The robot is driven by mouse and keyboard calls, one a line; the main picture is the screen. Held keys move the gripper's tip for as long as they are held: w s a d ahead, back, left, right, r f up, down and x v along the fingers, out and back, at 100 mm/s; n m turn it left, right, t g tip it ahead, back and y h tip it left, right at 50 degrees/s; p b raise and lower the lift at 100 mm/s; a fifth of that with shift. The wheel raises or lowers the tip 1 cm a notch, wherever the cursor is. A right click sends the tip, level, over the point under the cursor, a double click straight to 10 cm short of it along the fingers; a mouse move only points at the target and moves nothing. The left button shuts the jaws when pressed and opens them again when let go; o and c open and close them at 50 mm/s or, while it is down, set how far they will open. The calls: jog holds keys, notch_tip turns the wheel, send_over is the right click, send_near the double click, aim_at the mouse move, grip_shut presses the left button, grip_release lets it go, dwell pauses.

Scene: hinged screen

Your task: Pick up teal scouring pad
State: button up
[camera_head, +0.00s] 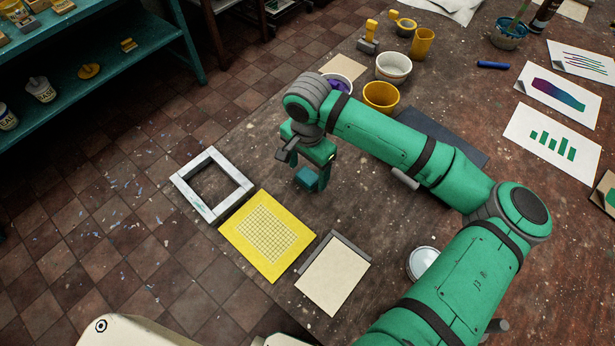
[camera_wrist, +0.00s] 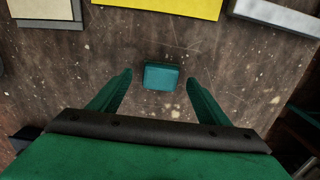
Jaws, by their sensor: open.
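The teal scouring pad (camera_wrist: 161,76) is a small block on the brown table. In the wrist view it lies between and slightly beyond the two green fingertips, with a gap on each side. In the head view the pad (camera_head: 307,179) shows just below my gripper (camera_head: 310,165), partly covered by it. My gripper (camera_wrist: 160,84) is open and empty, its fingers pointing down at the table. I cannot tell the exact height of the fingertips above the table.
A yellow mesh screen (camera_head: 267,236), a white frame (camera_head: 212,185) and a cream board (camera_head: 333,273) lie near the table's left edge. Yellow and white bowls (camera_head: 381,97) stand behind my gripper. A white round container (camera_head: 422,263) stands beside my arm. Table around the pad is clear.

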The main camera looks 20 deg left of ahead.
jog(key=shift+f, duration=1.3)
jog(key=c, duration=1.1)
jog(key=shift+c, duration=0.2)
jog(key=shift+r, duration=0.1)
jog(key=shift+r, duration=0.45)
notch_tip(320, 180, up, 3)
jog(key=shift+s+d+f, duration=0.1)
jog(key=shift+s+f, duration=0.05)
jog(key=shift+f, duration=0.05)
jog(key=s+d+r, duration=0.8)
jog(key=s+r, duration=0.1)
jog(key=s, duration=0.1)
jog(key=shift+s+d+r, duration=0.15)
jog(key=shift+s+d, duration=0.05)
jog(key=shift+d, duration=0.2)
